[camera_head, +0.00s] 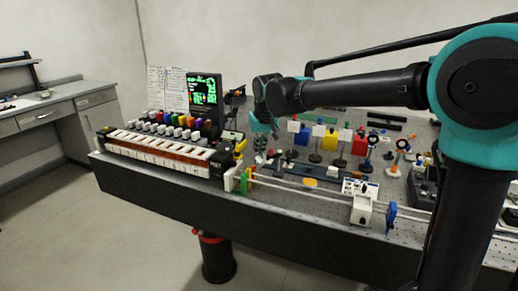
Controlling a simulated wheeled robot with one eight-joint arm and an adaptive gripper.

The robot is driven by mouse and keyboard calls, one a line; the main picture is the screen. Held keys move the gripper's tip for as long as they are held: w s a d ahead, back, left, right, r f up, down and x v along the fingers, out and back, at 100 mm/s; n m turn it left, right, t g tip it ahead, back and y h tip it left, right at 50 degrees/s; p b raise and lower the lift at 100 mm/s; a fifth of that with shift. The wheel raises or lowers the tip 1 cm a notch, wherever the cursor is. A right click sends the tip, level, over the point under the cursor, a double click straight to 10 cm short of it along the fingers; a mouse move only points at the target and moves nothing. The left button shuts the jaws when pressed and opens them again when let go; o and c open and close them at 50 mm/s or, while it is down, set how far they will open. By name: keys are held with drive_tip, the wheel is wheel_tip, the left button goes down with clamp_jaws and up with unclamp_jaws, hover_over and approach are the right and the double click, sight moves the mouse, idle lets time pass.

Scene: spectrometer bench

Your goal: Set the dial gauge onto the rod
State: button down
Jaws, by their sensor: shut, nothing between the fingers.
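My gripper (262,126) hangs at the end of my arm above the bench, just right of the dark screen. It is small in this view and looks shut and empty. A pair of pale parallel rods (310,189) runs along the bench's front edge. A white block (362,209) and a blue upright piece (391,217) sit at the rods' right part. I cannot tell for sure which piece is the dial gauge; none shows a readable dial face.
A long keyboard-like unit with a row of coloured blocks (160,146) fills the bench's left side. A lit screen (205,92) stands behind it. Several posts with coloured mounts, including a yellow one (330,141), crowd the area behind the rods. Open floor lies in front.

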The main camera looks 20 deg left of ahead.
sight(264, 158)
drive_tip(key=shift+s+d+n, duration=0.15)
drive_tip(key=shift+s+n, duration=0.1)
drive_tip(key=shift+n, duration=0.15)
drive_tip(key=s+d+n, duration=0.1)
drive_tip(key=n, duration=0.1)
drive_tip(key=s+n+g+y, duration=0.1)
drive_tip(key=n, duration=0.1)
drive_tip(key=shift+d, duration=0.35)
drive_tip(key=shift+s+d+n, duration=0.15)
drive_tip(key=shift+s+n, duration=0.05)
drive_tip(key=shift+n, duration=0.1)
drive_tip(key=shift+s+d, duration=0.3)
drive_tip(key=shift+d, duration=0.15)
drive_tip(key=shift+s+d, duration=0.1)
drive_tip(key=shift+d, duration=0.05)
